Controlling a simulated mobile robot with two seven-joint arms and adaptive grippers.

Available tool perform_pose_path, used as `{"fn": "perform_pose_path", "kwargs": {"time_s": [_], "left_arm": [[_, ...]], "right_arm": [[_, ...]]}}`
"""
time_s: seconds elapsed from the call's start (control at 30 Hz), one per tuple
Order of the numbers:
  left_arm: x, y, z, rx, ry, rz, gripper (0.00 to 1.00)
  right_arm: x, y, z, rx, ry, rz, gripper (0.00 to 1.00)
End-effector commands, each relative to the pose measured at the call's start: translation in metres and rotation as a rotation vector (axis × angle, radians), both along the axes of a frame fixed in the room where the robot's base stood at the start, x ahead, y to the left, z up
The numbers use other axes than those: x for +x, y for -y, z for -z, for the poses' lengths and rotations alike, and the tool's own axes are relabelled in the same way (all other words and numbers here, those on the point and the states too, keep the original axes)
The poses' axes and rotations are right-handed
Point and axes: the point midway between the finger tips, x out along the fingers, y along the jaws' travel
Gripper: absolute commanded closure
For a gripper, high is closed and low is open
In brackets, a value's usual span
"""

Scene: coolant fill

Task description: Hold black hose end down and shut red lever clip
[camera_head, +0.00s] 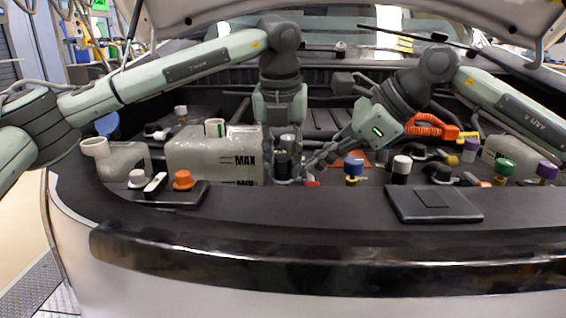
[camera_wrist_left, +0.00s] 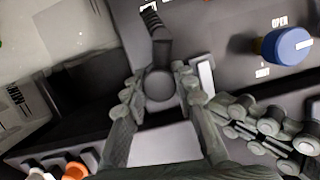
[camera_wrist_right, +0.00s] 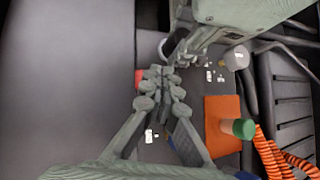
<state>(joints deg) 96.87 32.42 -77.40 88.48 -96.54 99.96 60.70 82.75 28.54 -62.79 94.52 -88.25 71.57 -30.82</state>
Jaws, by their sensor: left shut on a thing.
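My left gripper (camera_head: 284,172) points straight down and is shut on the black hose end (camera_wrist_left: 160,86), one finger on each side. The hose's ribbed part (camera_wrist_left: 151,20) shows above it in the left wrist view. My right gripper (camera_head: 310,168) reaches in from the right, low and close beside the left one. Its fingertips (camera_wrist_right: 162,76) meet, with nothing seen between them. The red lever clip (camera_head: 312,184) shows only as a small red patch below the right fingertips. In the right wrist view its red part (camera_wrist_right: 140,78) lies just left of the fingertips; the rest is hidden.
A white tank (camera_head: 205,155) marked MAX stands left of the grippers. A blue knob (camera_head: 353,166) stands just right, marked OPEN in the left wrist view. An orange corrugated hose (camera_head: 425,125) lies farther right. A flat black pad (camera_head: 432,203) lies in front.

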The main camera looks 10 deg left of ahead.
Motion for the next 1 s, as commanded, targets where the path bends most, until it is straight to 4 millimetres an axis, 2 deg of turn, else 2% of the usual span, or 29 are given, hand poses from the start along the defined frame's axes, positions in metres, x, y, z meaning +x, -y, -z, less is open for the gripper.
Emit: {"fn": "perform_pose_path", "kwargs": {"time_s": [0.27, 1.0], "left_arm": [[0.0, 0.0, 0.001, 0.001, -0.001, 0.0, 1.0], [0.0, 0.0, 0.001, 0.0, -0.001, 0.0, 1.0]], "right_arm": [[0.0, 0.0, -0.004, 0.001, 0.001, 0.0, 1.0], [0.0, -0.001, -0.063, 0.001, 0.001, 0.0, 1.0]]}}
